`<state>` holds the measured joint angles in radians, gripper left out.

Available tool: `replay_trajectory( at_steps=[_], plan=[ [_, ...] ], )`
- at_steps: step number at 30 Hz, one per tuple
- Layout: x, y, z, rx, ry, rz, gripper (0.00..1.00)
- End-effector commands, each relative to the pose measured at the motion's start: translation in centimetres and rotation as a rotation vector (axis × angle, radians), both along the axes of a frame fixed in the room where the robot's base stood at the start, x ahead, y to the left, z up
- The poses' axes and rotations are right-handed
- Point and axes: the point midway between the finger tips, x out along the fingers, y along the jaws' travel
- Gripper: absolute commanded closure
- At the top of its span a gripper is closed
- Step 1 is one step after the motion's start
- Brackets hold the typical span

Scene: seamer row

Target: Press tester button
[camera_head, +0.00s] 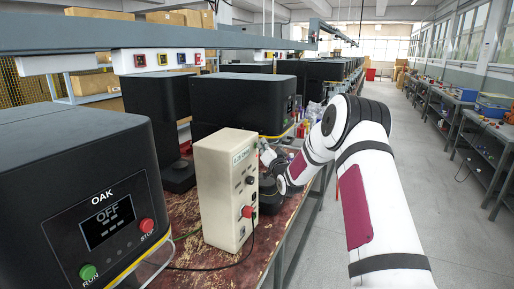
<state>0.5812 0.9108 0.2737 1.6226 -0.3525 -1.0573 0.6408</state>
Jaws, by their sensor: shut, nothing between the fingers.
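The tester is an upright cream box (223,190) with a label near the top of its front, standing on the worn red bench. A red button (247,211) sits low on its narrow front face, with a dark knob (250,180) above it. My white arm comes in from the lower right and bends down behind the tester's right side. My gripper (266,153) is small in view, just right of the tester's upper edge and above the red button's height. It is shut and empty. Its fingertips are hard to make out, and I cannot tell its gap to the tester.
A black OAK machine (95,190) stands at the left, its screen reading OFF, with green RUN and red STOP buttons. Another black machine (240,103) stands behind the tester. A cable lies on the bench (205,262). The aisle floor (430,200) at right is open.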

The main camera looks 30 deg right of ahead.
Motion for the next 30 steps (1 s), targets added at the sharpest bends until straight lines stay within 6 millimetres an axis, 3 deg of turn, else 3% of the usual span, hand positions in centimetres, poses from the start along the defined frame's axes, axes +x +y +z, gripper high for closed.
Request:
replay_trajectory(
  at_steps=[30],
  plan=[
    [-1.3,-1.0,0.0,0.000,-0.001,0.001,1.00]
  ],
)
